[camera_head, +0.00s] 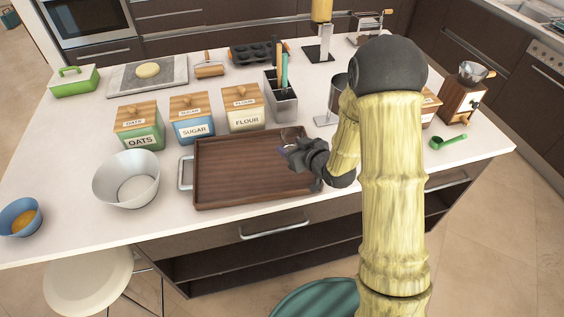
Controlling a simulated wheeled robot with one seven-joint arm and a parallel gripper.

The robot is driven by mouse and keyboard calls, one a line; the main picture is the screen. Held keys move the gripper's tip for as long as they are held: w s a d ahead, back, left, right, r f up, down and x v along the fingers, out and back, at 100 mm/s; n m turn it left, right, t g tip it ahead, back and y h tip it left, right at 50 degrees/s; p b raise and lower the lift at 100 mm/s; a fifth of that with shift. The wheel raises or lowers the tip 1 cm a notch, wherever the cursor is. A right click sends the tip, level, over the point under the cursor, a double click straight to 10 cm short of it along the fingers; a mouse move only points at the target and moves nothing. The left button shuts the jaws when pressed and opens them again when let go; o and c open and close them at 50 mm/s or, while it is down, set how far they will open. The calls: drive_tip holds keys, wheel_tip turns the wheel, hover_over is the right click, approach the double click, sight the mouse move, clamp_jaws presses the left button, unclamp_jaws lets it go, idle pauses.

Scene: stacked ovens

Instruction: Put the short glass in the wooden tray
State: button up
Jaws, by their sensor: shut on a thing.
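The wooden tray (236,169) is a brown, empty rectangle with metal handles, lying flat near the front edge of the white counter. My gripper (291,150) is over the tray's right part, at its upper right corner in the picture. It is shut on the short glass (290,134), a small clear glass that shows faintly at the fingertips. The glass overlaps the tray's back right rim in the picture. I cannot tell how high it is held or whether it touches the tray. My gripper hides part of it.
A white bowl (126,179) stands left of the tray. Oats (140,129), sugar (192,120) and flour (244,109) canisters stand behind it. A utensil holder (282,105) is behind its right side. The tray's left and middle are clear.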

drive_tip(key=shift+w+f, duration=0.1)
drive_tip(key=shift+f, duration=1.35)
drive_tip(key=shift+f+p, duration=0.45)
drive_tip(key=shift+f, duration=1.6)
drive_tip(key=shift+f, duration=0.15)
drive_tip(key=o, duration=1.1)
drive_tip(key=shift+o, duration=0.3)
